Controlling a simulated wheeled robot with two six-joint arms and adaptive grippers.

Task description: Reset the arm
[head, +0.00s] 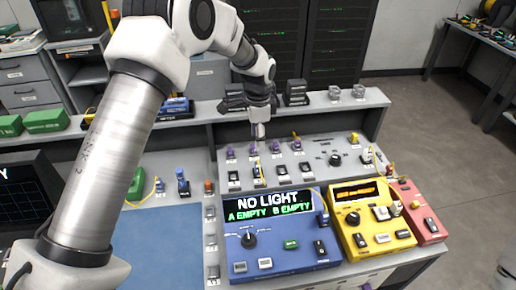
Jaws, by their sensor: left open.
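My left arm rises from the lower left and bends over at the top of the head view. My left gripper (258,132) points down above the back part of the grey sloped panel (320,142), among small purple-topped connectors (253,149). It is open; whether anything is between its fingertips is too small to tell. A blue device (285,262) in front shows "NO LIGHT", "A EMPTY" and "B EMPTY" on its screen. My right gripper is not in view.
A yellow device (378,238) and a red device (430,232) stand right of the blue one. A shelf (345,98) with black and grey blocks runs behind the panel. A blue mat (160,245) on the left looks clear. Green boxes (46,121) sit at the far left.

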